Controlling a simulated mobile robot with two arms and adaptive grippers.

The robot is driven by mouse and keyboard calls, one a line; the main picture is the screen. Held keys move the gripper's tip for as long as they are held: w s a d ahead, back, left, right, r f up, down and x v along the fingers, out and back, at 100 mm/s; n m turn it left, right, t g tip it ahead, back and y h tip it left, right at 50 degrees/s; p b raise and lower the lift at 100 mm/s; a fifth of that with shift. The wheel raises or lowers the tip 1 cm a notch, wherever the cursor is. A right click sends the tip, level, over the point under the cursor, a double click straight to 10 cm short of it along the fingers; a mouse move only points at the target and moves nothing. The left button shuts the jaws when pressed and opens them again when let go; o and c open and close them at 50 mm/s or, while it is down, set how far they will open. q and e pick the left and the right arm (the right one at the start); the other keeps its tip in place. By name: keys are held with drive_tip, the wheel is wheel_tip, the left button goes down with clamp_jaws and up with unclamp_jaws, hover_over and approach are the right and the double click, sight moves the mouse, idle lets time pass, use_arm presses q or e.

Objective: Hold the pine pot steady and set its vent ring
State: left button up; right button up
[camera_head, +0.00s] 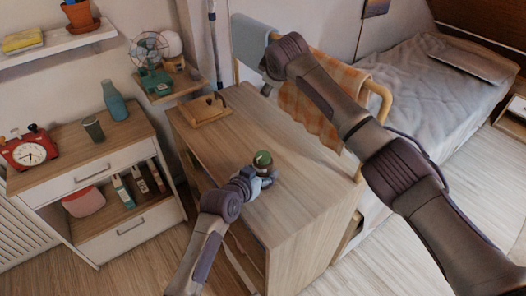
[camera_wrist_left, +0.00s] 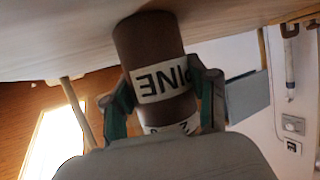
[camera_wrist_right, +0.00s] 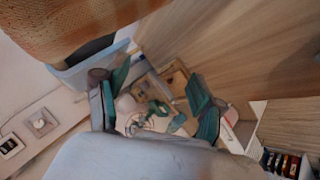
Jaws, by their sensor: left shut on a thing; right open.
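The pine pot (camera_head: 264,158) stands upright on the wooden cabinet top, with a green round top facing up. In the left wrist view it is a brown cylinder (camera_wrist_left: 150,40) with a white label reading PINE, upside down in the picture. My left gripper (camera_head: 263,172) is shut around its body, one finger on each side. The vent ring cannot be told apart from the pot's top at this size. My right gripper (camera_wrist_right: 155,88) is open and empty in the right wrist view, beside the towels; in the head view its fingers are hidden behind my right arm.
A wooden holder (camera_head: 207,110) stands at the cabinet's back left. A rail with an orange checked towel (camera_head: 312,108) and a blue towel (camera_head: 250,42) borders the cabinet's far right side. A lower dresser (camera_head: 85,165) with a red clock (camera_head: 30,150) stands left.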

drive_tip(key=s+a+f+m+g, duration=0.1)
drive_tip(key=s+a+m+g, duration=0.1)
drive_tip(key=s+g, duration=0.35)
drive_tip(key=g+h, duration=0.2)
drive_tip(key=g, duration=0.1)
approach(263, 155)
drive_tip(key=shift+m, duration=0.4)
wheel_tip(263, 155, down, 9)
drive_tip(key=shift+w+d+r, duration=0.1)
drive_tip(key=shift+w+d, duration=0.05)
drive_tip(key=shift+c, duration=0.2)
drive_tip(key=c, duration=1.1)
